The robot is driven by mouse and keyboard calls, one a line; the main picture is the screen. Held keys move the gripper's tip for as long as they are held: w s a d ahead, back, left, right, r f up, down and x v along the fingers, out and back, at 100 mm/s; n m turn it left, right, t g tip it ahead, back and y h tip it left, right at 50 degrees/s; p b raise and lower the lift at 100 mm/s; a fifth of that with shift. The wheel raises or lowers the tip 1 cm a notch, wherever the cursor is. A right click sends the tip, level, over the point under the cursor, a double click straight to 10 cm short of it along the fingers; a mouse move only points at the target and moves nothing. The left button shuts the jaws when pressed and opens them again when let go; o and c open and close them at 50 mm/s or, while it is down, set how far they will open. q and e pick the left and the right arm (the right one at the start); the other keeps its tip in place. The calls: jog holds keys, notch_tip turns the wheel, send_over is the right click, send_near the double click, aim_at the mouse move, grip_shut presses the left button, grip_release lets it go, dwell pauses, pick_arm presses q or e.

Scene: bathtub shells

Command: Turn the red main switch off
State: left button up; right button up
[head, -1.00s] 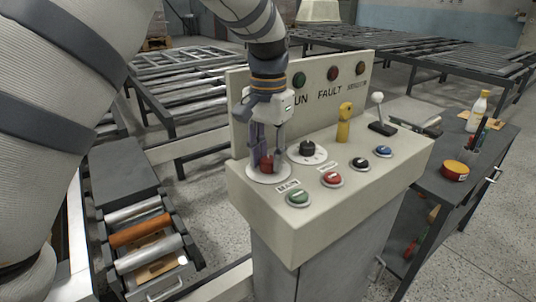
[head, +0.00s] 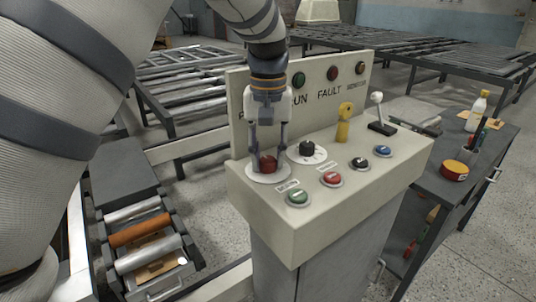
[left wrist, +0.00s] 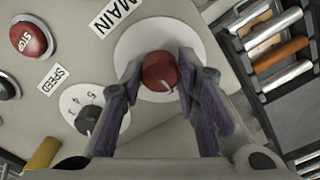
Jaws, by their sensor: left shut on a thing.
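The red main switch (head: 268,164) is a round knob on a white disc at the left end of the grey console's sloping top. In the left wrist view the red knob (left wrist: 159,71) sits on its white plate beside the MAIN label (left wrist: 111,14), with a pale pointer line toward the lower right of that picture. My left gripper (head: 268,155) points down over the switch, one finger on each side of the knob, shut on it. The fingers hide part of the knob's sides. My right gripper is not in view.
The upright lamp panel (head: 330,90) stands just behind my gripper.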

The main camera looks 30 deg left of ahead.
aim_at(268, 159)
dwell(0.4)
pick_arm(q)
jog(key=o, duration=1.2)
jog(key=shift+c, duration=0.2)
notch_tip(268, 159, up, 12)
